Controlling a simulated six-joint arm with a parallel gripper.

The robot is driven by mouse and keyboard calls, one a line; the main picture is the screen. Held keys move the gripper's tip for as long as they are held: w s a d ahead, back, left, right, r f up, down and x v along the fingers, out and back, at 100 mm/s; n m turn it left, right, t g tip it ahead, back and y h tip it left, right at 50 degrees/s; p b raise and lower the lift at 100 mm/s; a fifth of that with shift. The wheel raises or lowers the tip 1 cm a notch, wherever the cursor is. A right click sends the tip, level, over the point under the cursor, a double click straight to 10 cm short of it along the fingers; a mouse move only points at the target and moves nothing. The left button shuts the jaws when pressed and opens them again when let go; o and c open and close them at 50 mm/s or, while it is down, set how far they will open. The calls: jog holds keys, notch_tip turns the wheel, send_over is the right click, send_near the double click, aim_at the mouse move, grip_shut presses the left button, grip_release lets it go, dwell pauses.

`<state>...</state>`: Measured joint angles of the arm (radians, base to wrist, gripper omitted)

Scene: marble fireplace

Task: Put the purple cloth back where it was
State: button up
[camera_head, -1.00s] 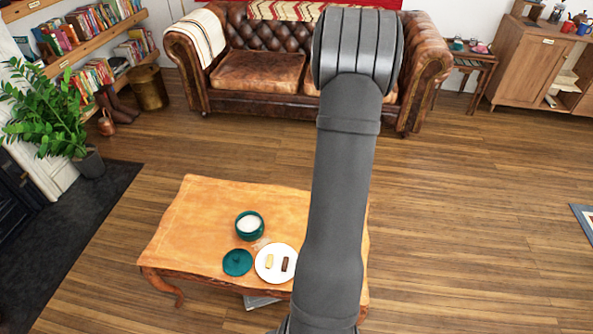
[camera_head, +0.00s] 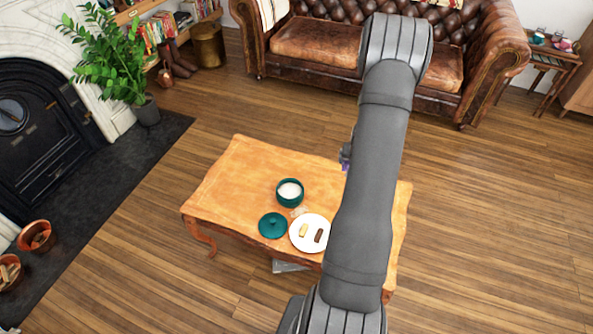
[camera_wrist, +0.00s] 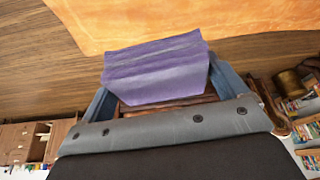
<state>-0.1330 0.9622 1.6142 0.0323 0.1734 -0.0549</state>
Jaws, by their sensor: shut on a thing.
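The purple cloth (camera_wrist: 155,68) is folded and lies between the two fingers of my gripper (camera_wrist: 162,88) in the wrist view. The gripper is shut on it. In the head view my arm hides most of the gripper; only a small part of it (camera_head: 346,152) and a sliver of purple (camera_head: 345,168) show left of the arm, over the far right part of the wooden coffee table (camera_head: 228,180). The cloth appears to be held clear of the table. The table also shows at the top of the wrist view (camera_wrist: 210,22).
On the table are a green bowl with white contents (camera_head: 290,192), a green lid (camera_head: 272,226) and a white plate (camera_head: 311,243) with two small bars. My arm covers the table's right part. A leather sofa (camera_head: 310,45) stands behind; a small side table (camera_head: 547,65) stands at right.

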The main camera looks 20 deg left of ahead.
jog(key=w+a+f+n+y, duration=0.1)
jog(key=w+a+f, duration=0.35)
jog(key=a, duration=0.25)
jog(key=w+a+f+n, duration=0.1)
jog(key=w+a+f, duration=0.2)
jog(key=a+f, duration=0.25)
send_over(295, 167)
jog(key=s, duration=0.1)
jog(key=shift+n, duration=0.3)
notch_tip(295, 167, down, 8)
jog(key=shift+d+f, duration=0.15)
jog(key=shift+f, duration=2.05)
jog(key=shift+f, duration=0.1)
jog(key=o, duration=0.5)
jog(key=shift+f, duration=0.1)
jog(key=shift+o, duration=0.9)
jog(key=v, duration=1.2)
jog(key=shift+r, duration=0.25)
jog(key=shift+w+f, duration=0.1)
jog(key=shift+f, duration=0.05)
